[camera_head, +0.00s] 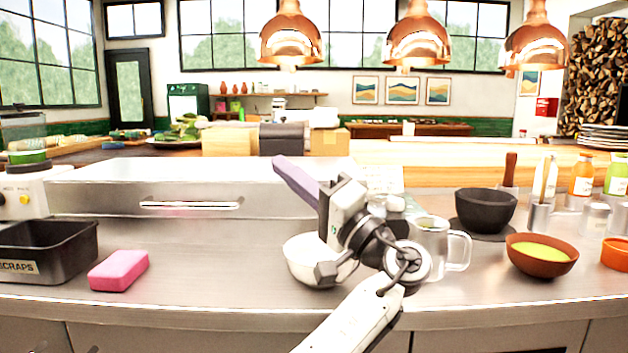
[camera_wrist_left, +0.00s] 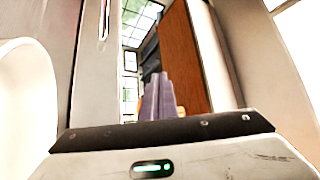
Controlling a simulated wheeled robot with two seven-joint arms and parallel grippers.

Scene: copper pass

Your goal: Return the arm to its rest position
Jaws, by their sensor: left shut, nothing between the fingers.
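My left gripper (camera_head: 281,165) is over the steel counter (camera_head: 210,285), its arm coming up from the bottom of the head view. Its purple fingers are shut together with nothing between them and point up and to the left. They also show shut in the left wrist view (camera_wrist_left: 157,98). The gripper body hides part of a white bowl (camera_head: 300,260) on the counter behind it. My right gripper is not in view.
A clear mug (camera_head: 430,245) stands just right of the arm. A dark mortar (camera_head: 486,210) and a brown bowl (camera_head: 541,256) stand farther right. A pink sponge (camera_head: 118,270) and a black scraps bin (camera_head: 50,250) are left. A long steel box (camera_head: 190,185) lies behind.

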